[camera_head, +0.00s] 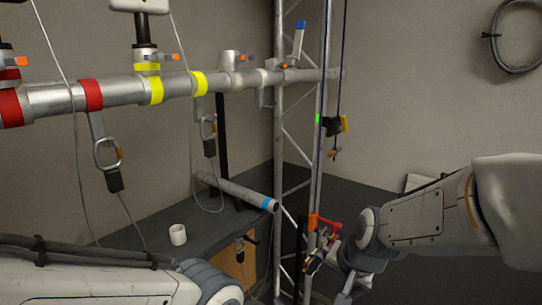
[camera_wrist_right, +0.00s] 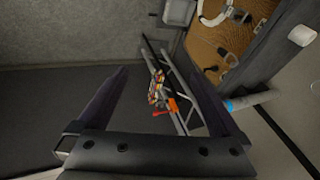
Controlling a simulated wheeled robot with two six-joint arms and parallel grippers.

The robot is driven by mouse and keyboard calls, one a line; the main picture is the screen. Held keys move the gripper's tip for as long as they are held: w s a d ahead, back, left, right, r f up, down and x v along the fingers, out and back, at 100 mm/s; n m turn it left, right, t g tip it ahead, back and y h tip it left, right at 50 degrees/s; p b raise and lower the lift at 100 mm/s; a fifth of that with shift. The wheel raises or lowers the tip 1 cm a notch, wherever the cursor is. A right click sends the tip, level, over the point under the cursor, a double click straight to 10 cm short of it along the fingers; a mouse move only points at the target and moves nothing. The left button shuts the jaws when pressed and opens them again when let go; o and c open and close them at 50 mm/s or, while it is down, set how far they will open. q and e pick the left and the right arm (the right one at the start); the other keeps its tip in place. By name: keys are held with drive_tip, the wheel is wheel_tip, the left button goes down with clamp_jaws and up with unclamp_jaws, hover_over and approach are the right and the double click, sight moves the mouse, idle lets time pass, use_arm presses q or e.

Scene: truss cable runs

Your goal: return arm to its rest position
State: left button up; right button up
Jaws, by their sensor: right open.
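My right arm (camera_head: 425,215) reaches in from the right, bent at the wrist in front of the lower truss. My right gripper (camera_head: 338,260) is small and partly hidden by its own wrist. In the right wrist view its two dark fingers stand wide apart with nothing held between them (camera_wrist_right: 152,85). Beyond them is an orange-red clamp (camera_wrist_right: 173,106) on the truss. The clamp also shows in the head view (camera_head: 322,223). My left arm (camera_head: 85,284) lies across the lower left; its gripper is out of frame.
An upright truss (camera_head: 281,120) stands mid-picture with dark cable beside it. A horizontal pipe (camera_head: 120,91) with red and yellow bands and hanging carabiners crosses the upper left. A dark table holds a white cup (camera_head: 178,235). A cable coil (camera_head: 493,35) hangs on the right wall.

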drive_tip(key=s+d+f+n+g+h, duration=0.2)
drive_tip(key=s+d+f+n+g, duration=0.1)
drive_tip(key=s+d+f+n, duration=0.45)
use_arm(q)
wheel_tip(320, 180, down, 10)
drive_tip(key=b, duration=1)
use_arm(e)
drive_tip(key=s+a+f+n+g, duration=0.1)
drive_tip(key=s+a+f+n, duration=0.1)
drive_tip(key=s+a, duration=0.5)
drive_tip(key=s+a+f+n+g+y, duration=0.1)
drive_tip(key=s+a+f+n, duration=0.1)
drive_tip(key=s+a+n, duration=0.2)
drive_tip(key=s+a, duration=0.2)
drive_tip(key=a, duration=0.2)
drive_tip(key=shift+s, duration=0.4)
use_arm(q)
drive_tip(key=shift+f, duration=0.1)
drive_tip(key=shift+c, duration=0.3)
use_arm(e)
drive_tip(key=shift+f, duration=0.1)
drive_tip(key=shift+c, duration=0.3)
